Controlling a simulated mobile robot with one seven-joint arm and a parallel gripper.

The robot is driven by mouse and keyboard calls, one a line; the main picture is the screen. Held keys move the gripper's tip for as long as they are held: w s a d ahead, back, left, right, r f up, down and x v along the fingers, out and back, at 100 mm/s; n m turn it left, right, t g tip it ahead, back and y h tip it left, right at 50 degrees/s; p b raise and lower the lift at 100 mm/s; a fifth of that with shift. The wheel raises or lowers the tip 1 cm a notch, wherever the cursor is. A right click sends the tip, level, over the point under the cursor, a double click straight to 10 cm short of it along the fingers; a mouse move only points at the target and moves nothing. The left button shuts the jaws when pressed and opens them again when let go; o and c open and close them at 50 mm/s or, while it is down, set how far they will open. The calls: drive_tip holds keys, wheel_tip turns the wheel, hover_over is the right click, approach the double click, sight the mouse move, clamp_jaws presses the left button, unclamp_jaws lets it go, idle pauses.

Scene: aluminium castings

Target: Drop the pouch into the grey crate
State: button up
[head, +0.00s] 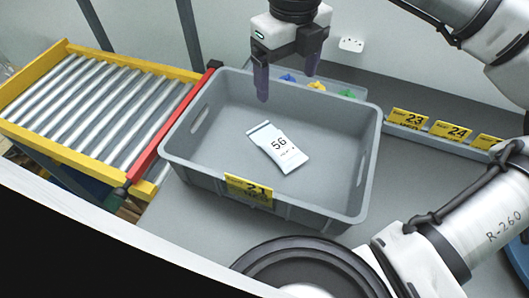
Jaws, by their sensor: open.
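My gripper (287,84) is open and empty above the far part of the crate, apart from the pouch. Its two dark purple fingers point down.
A roller conveyor (90,108) with yellow rails and a red end bar lies left of the crate. Behind the crate are small blue, yellow and green items (317,86). Yellow numbered labels (408,118) line a rail at right. A wall socket (351,45) is behind.

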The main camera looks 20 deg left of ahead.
drive_tip(key=shift+r, duration=2.3)
